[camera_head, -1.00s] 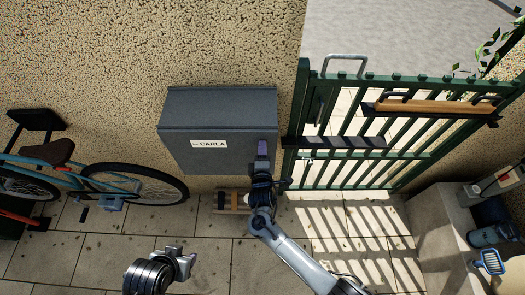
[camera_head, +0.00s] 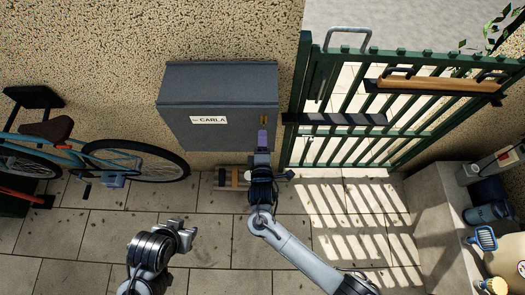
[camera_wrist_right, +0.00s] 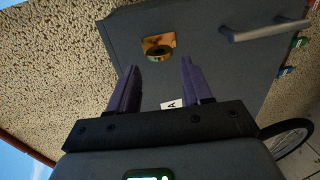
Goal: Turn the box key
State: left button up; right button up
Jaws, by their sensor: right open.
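A grey wall box (camera_head: 220,85) with a "CARLA" label (camera_head: 209,120) hangs on the wall. A small brass lock plate (camera_head: 264,119) is on the right part of its front. In the right wrist view the brass plate (camera_wrist_right: 158,48) has a dark piece at its middle; I cannot tell the key's angle. My right gripper (camera_head: 262,136) is just below the plate. Its purple fingers (camera_wrist_right: 158,72) are open and empty, apart from the plate, which shows beyond and between the tips. My left gripper (camera_head: 184,232) is low, away from the box; its jaw opening is unclear.
A grey bar handle (camera_wrist_right: 265,31) shows on the box in the right wrist view. A green gate (camera_head: 335,100) is right of the box, a bicycle (camera_head: 110,160) left. A concrete ledge (camera_head: 430,205) is at the right. The paving between has free room.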

jog(key=shift+s+r, duration=0.2)
jog(key=shift+s, duration=0.85)
jog(key=shift+s+r, duration=0.15)
jog(key=shift+s, duration=0.85)
